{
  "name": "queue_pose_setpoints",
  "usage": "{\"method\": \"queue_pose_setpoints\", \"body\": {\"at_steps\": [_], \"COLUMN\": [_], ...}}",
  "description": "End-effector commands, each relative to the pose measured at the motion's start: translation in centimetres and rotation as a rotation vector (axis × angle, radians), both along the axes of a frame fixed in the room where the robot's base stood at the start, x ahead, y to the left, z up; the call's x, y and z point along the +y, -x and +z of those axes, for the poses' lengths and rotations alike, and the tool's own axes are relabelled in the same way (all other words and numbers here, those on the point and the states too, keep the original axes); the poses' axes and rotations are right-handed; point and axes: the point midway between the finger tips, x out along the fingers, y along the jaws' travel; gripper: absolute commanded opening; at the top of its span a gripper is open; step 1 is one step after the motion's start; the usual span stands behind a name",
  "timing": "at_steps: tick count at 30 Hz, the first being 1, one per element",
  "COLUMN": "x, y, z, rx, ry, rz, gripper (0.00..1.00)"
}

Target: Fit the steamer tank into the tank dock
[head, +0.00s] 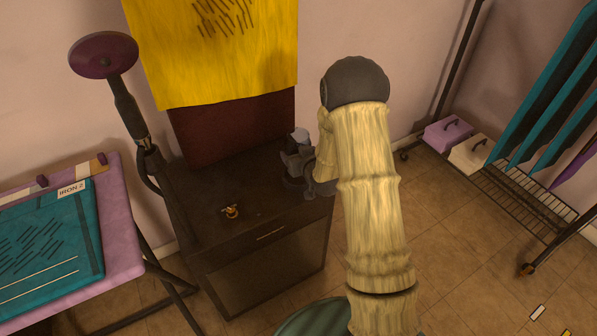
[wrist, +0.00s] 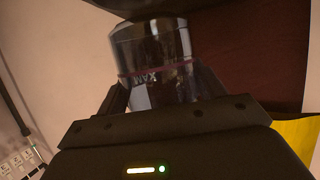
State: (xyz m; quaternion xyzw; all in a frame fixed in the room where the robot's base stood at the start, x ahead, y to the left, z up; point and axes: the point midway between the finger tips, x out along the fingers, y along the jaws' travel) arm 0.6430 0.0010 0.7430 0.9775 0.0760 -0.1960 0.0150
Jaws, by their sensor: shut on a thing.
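The steamer tank (wrist: 155,60) is a clear cylinder with "MAX" lettering, upside down in the wrist view. My gripper (wrist: 165,95) is shut on it. In the head view, the tank's pale end (head: 300,135) shows beside my dark gripper (head: 297,160), at the back right of the dark cabinet (head: 190,215). My arm hides part of this area. I cannot make out the tank dock for sure, nor whether the tank touches the cabinet top. A dark surface fills the top edge of the wrist view, close to the tank.
A small brass-coloured piece (head: 231,212) sits on the cabinet top. A pole with a round purple head (head: 104,54) stands at its left. An ironing board (head: 120,220) is at far left, a clothes rack (head: 530,205) with boxes at right. Yellow cloth (head: 220,50) hangs behind.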

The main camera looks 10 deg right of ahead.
Motion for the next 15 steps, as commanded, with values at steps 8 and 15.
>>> {"method": "queue_pose_setpoints", "body": {"at_steps": [8,15], "x": [0.1,0.1], "y": [-0.1,-0.1], "z": [-2.5,-2.7], "rx": [-0.003,-0.003], "ry": [0.001,0.001], "rz": [0.002,0.003], "gripper": [0.39,0.39]}}
